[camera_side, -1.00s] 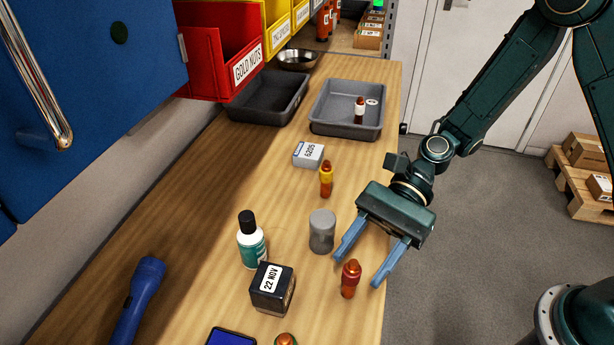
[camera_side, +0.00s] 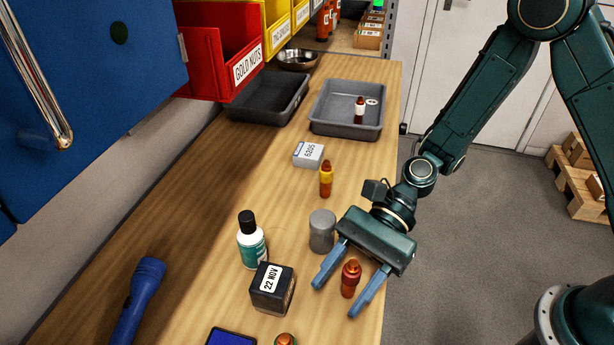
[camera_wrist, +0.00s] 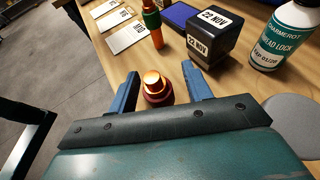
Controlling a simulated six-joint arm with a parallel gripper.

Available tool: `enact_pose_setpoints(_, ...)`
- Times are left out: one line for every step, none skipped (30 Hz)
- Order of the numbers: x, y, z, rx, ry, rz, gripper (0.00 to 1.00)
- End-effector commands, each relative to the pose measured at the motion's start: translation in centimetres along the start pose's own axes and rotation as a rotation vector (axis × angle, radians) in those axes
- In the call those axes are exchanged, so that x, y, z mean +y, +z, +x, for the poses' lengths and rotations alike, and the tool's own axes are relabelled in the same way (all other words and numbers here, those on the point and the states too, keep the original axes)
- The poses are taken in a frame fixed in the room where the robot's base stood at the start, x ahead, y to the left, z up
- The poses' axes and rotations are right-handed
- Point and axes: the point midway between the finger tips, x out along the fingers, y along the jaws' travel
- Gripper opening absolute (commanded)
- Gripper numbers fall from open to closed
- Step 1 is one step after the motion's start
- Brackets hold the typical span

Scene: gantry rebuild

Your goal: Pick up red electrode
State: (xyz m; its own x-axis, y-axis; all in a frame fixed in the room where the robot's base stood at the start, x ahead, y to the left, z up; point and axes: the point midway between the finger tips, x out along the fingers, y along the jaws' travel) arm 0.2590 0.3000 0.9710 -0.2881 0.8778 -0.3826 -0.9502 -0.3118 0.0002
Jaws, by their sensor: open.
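The red electrode (camera_side: 350,279), a small reddish-orange upright piece with a rounded top, stands on the wooden bench near its right edge. My gripper (camera_side: 335,300) is open, with its two blue fingers on either side of the electrode. In the wrist view the red electrode (camera_wrist: 156,88) stands between the open fingers, with a gap on both sides. Its lower part is partly hidden by the gripper body there.
A grey cylinder (camera_side: 322,232) stands close by the left finger. A black box marked 22 NOV (camera_side: 272,288) and a white-and-teal bottle (camera_side: 251,245) are to the left. A yellow-banded electrode (camera_side: 326,180) stands farther back. A grey tray (camera_side: 347,130) lies beyond.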

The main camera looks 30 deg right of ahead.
Motion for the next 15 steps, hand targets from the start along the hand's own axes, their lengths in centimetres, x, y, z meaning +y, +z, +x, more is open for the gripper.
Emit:
enact_pose_setpoints(0.0,0.0,-0.01,0.0,0.0,0.0,0.49)
enact_pose_setpoints(0.0,0.0,-0.01,0.0,0.0,0.0,0.49)
enact_pose_setpoints(0.0,0.0,-0.01,0.0,0.0,0.0,0.49)
enact_pose_setpoints(0.0,0.0,-0.02,0.0,0.0,0.0,0.46)
enact_pose_setpoints(0.0,0.0,-0.02,0.0,0.0,0.0,0.4)
enact_pose_setpoints(0.0,0.01,-0.02,0.0,0.0,0.0,0.32)
enact_pose_setpoints(0.0,0.01,-0.02,0.0,0.0,0.0,0.26)
enact_pose_setpoints(0.0,0.01,-0.02,0.0,0.0,0.0,0.2)
enact_pose_setpoints(0.0,0.01,-0.02,0.0,0.0,0.0,0.12)
enact_pose_setpoints(0.0,0.01,-0.02,0.0,0.0,0.0,0.06)
enact_pose_setpoints(0.0,0.01,-0.02,0.0,0.0,0.0,0.0)
enact_pose_setpoints(0.0,0.05,-0.03,-0.001,0.0,-0.001,0.0)
enact_pose_setpoints(0.0,0.05,-0.03,-0.001,0.0,-0.001,0.0)
enact_pose_setpoints(0.0,0.05,-0.03,-0.001,0.0,-0.001,0.0)
enact_pose_setpoints(0.0,0.05,-0.03,-0.001,0.0,-0.001,0.0)
